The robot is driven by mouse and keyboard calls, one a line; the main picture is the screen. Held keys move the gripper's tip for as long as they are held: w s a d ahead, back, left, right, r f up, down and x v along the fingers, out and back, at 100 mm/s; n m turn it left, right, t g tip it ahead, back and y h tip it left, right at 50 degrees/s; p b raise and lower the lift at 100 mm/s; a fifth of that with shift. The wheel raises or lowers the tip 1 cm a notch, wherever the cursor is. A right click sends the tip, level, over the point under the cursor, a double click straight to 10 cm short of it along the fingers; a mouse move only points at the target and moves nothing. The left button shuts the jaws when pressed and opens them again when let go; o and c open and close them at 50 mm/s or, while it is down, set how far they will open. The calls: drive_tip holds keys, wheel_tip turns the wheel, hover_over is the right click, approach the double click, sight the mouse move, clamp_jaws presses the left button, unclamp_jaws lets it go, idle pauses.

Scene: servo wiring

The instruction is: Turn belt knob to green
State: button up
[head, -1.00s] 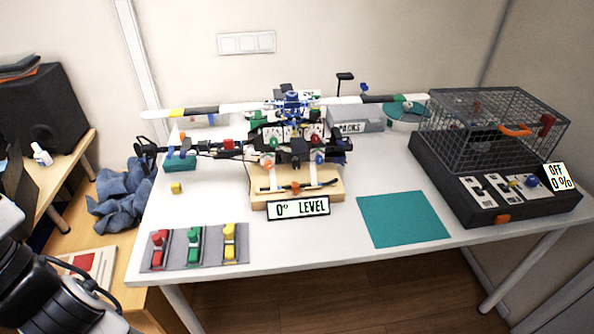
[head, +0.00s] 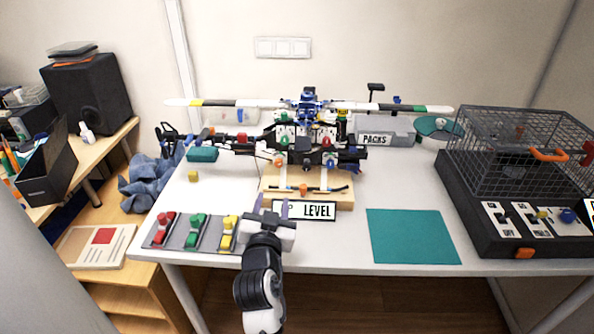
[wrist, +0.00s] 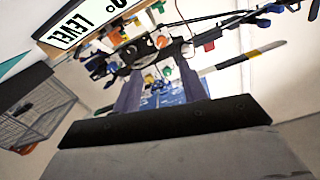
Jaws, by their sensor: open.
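A model helicopter (head: 307,140) stands on a wooden base (head: 335,201) on the white table, with green, red, orange and blue round knobs on its near side. A green knob (head: 284,141) and a red knob (head: 326,142) sit in its upper row. I cannot tell which one is the belt knob. My gripper (head: 272,207) is open and empty at the table's front edge, before the level sign, covering the sign's left part. In the wrist view, my gripper's fingers (wrist: 160,75) are spread, with the helicopter beyond them and nothing between them.
Red, green and yellow switches stand on a grey strip (head: 176,237) left of my gripper. A teal mat (head: 411,237) lies to the right. A black box with a wire cage (head: 520,155) and control panel stands far right.

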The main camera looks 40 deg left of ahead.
sight(278, 165)
drive_tip(key=p+x, duration=0.3)
drive_tip(key=x, duration=1)
drive_tip(key=shift+a+r, duration=0.1)
drive_tip(key=shift+a, duration=0.1)
clamp_jaws()
drive_tip(key=shift+n, duration=0.4)
drive_tip(key=n+p, duration=0.1)
drive_tip(key=n, duration=0.3)
drive_tip(key=shift+n+p, duration=0.55)
drive_tip(key=shift+n, duration=1.55)
